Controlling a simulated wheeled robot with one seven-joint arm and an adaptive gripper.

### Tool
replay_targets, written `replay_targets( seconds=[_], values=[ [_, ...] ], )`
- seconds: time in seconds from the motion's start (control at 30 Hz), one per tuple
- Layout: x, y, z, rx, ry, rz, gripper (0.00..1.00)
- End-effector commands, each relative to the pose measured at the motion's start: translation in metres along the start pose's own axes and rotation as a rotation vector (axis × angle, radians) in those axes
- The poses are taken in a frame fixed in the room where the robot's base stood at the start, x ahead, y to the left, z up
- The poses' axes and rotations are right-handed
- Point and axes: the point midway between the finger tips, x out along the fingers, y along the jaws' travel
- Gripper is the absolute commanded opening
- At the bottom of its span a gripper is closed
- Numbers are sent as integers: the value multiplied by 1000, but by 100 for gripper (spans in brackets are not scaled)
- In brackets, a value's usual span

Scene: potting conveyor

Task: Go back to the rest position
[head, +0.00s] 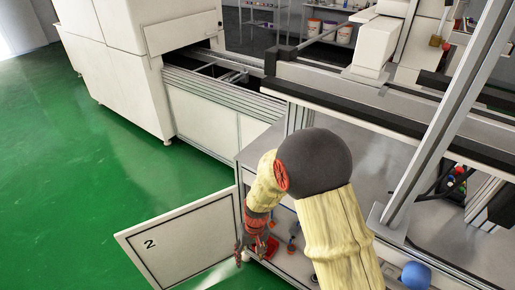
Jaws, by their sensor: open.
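My gripper (241,250) hangs at the lower middle of the head view, at the end of my bent arm. It points down beside the open cabinet door marked 2 (188,246). The gripper is small in view; its fingers are apart and I see nothing held between them. A red object (267,246) shows just right of the gripper, inside or at the front of the cabinet; I cannot tell whether they touch.
A conveyor line (222,95) with a white machine housing (120,60) runs across the back. A metal frame post (435,130) slants up on the right. A blue ball-shaped part (416,275) is at the lower right. The green floor (85,175) at left is clear.

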Motion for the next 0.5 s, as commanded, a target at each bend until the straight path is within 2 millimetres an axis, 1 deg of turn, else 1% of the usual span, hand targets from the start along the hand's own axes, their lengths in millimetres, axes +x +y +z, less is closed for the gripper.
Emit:
replay_targets(
  seconds=[0.03, 0.2, 0.27, 0.3, 0.37, 0.4, 0.5],
  values=[
    [-27, 4, 10, 9, 2, 1, 55],
    [-98, 20, 52, 36, -9, 15, 55],
    [-120, 27, 67, 45, -8, 23, 55],
    [-135, 31, 77, 51, -5, 27, 55],
    [-156, 37, 93, 59, 0, 36, 55],
    [-169, 41, 103, 65, 5, 41, 55],
    [-200, 51, 129, 76, 26, 57, 55]
  ],
)
